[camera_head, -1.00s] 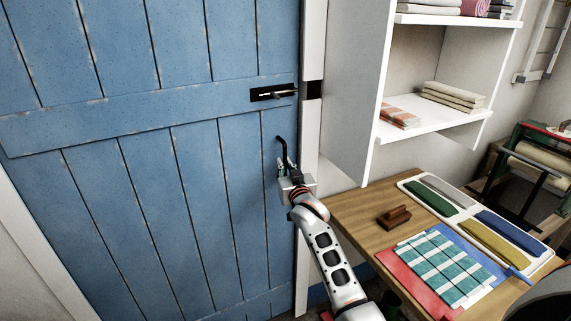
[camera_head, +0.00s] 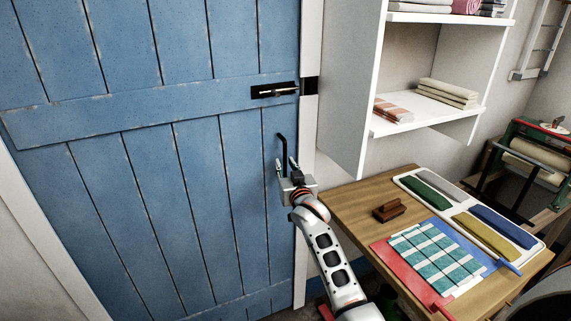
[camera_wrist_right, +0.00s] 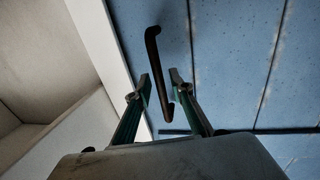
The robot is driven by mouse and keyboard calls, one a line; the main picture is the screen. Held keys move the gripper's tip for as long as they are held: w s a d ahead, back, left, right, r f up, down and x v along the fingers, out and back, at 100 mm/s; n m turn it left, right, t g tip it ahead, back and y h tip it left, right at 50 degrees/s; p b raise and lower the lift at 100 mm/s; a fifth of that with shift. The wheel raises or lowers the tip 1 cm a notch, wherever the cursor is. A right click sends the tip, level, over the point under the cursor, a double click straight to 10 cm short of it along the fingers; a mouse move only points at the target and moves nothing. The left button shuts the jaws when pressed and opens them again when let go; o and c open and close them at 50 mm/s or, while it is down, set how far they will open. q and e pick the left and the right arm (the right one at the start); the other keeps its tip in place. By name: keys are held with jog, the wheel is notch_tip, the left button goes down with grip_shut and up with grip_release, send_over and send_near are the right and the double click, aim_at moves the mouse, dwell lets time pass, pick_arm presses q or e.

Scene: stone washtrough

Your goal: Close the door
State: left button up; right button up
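The blue plank door (camera_head: 190,180) fills the left of the head view. Its right edge lies along the white frame post, with no clear gap visible. A black bolt latch (camera_head: 274,91) sits high on that edge. A black bar handle (camera_head: 283,147) is below it, and shows in the right wrist view (camera_wrist_right: 155,65). My right gripper (camera_head: 288,166) is at the handle's lower end. Its fingers (camera_wrist_right: 160,80) are apart, with the handle between them in the wrist view; contact cannot be told. My left gripper is not in view.
A wooden table (camera_head: 350,197) stands right of the door, holding a brown block (camera_head: 389,210), folded cloths and a white tray (camera_head: 405,182). White shelves (camera_head: 345,100) are above it. A green-framed roller device (camera_head: 530,160) stands at far right.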

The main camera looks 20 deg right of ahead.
jog(key=shift+s+r, duration=0.1)
jog(key=shift+r, duration=0.1)
jog(key=s+a, duration=0.1)
jog(key=s, duration=1)
jog(key=shift+s+a, duration=0.35)
jog(key=shift+a, duration=0.05)
